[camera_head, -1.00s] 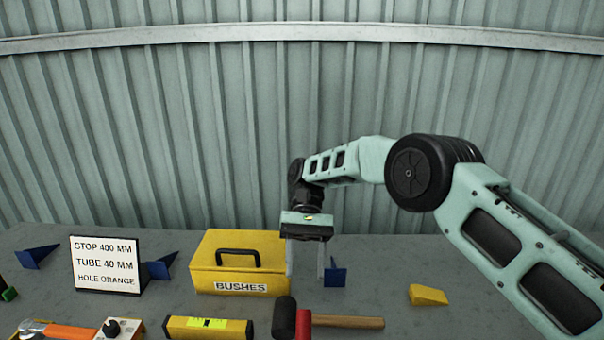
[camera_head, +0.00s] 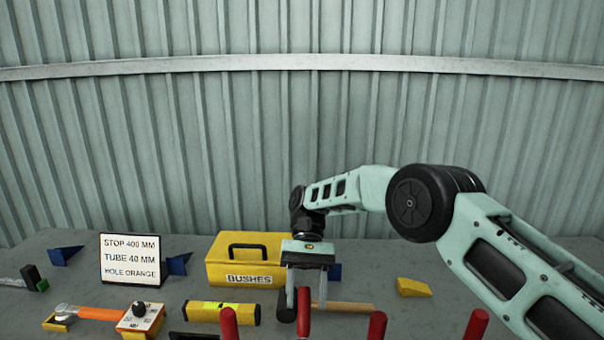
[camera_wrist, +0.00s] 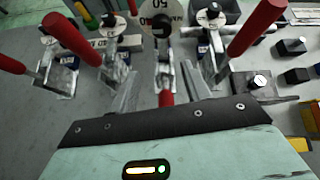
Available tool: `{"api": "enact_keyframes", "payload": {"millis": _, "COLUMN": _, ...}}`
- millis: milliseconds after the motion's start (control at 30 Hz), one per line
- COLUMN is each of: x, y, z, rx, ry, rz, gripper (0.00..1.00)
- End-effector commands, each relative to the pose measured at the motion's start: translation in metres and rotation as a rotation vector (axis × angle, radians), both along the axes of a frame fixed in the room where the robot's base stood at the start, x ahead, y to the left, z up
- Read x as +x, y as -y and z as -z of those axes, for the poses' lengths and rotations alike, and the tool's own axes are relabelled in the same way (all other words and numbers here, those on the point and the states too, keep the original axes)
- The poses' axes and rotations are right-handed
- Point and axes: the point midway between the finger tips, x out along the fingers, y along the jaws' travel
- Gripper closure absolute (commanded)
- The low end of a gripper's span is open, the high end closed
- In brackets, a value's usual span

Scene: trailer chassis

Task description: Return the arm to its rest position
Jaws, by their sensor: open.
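My arm reaches in from the right in the head view, its forearm bent at a dark round joint. My gripper (camera_head: 305,288) points down over the bench, just right of and in front of the yellow BUSHES box (camera_head: 250,262). Its two fingers are apart, with a dark mallet head and a red handle showing behind or between them. In the wrist view the gripper (camera_wrist: 150,90) has its fingers spread over metal clamps with red handles. Nothing appears held; whether the fingers touch anything cannot be told.
Several red clamp handles (camera_head: 377,324) stand up along the front edge. A corrugated wall (camera_head: 200,150) stands behind; bench right of centre is fairly clear.

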Motion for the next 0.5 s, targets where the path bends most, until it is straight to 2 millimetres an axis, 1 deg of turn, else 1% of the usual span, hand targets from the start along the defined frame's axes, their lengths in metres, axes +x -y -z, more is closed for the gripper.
{"api": "enact_keyframes", "payload": {"millis": 67, "x": 0.000, "y": 0.000, "z": 0.000, "rx": 0.000, "ry": 0.000, "rz": 0.000, "gripper": 0.52}}
{"api": "enact_keyframes", "payload": {"millis": 300, "x": -0.007, "y": -0.003, "z": -0.013, "rx": 0.019, "ry": 0.039, "rz": -0.009, "gripper": 0.52}}
{"api": "enact_keyframes", "payload": {"millis": 500, "x": -0.016, "y": -0.006, "z": -0.027, "rx": 0.044, "ry": 0.088, "rz": -0.022, "gripper": 0.52}}
